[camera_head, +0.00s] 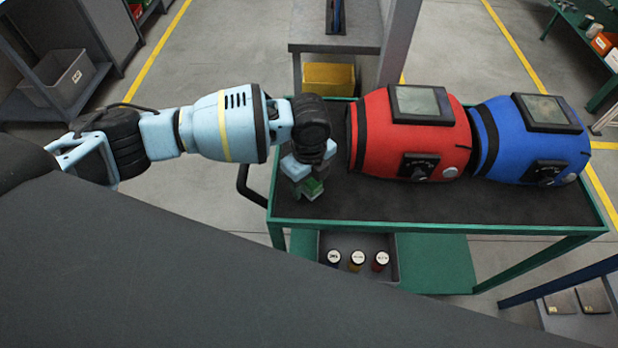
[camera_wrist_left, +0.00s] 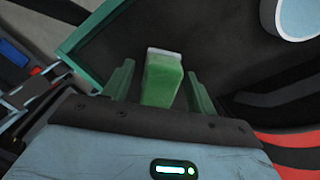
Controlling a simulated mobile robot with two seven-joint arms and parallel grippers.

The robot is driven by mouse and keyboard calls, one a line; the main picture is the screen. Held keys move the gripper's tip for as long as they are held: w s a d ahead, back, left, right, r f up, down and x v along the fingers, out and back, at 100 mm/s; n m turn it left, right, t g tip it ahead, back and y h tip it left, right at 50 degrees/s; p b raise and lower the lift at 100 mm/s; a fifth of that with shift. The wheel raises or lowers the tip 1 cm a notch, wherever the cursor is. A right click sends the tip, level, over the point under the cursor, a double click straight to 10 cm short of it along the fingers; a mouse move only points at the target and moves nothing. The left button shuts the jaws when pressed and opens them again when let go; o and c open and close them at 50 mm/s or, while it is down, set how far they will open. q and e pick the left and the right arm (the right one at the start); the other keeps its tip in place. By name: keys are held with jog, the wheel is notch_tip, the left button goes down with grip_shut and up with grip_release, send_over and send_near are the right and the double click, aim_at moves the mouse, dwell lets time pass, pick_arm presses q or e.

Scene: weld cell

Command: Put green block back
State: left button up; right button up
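The green block (camera_head: 313,187) is at the left end of the dark-topped table (camera_head: 420,205), just below my left gripper (camera_head: 309,191). In the left wrist view the green block (camera_wrist_left: 162,80), with a pale top edge, stands between the two green fingers of my left gripper (camera_wrist_left: 161,84). The fingers are apart, and a dark gap shows between the left finger and the block. Part of the block is hidden by the gripper in the head view. My right gripper is not in view.
A red machine (camera_head: 415,133) and a blue machine (camera_head: 530,140) stand on the table, right of my left gripper. The table front is clear. Several capped containers (camera_head: 356,260) sit on the shelf below. A yellow box (camera_head: 328,78) stands behind.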

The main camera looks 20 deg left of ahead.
pick_arm(q)
notch_tip(320, 180, up, 12)
jog(key=p, duration=0.1)
jog(key=shift+r, duration=0.2)
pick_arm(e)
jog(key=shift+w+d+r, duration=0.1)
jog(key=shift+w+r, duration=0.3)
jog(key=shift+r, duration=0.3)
pick_arm(q)
jog(key=shift+s+f, duration=0.1)
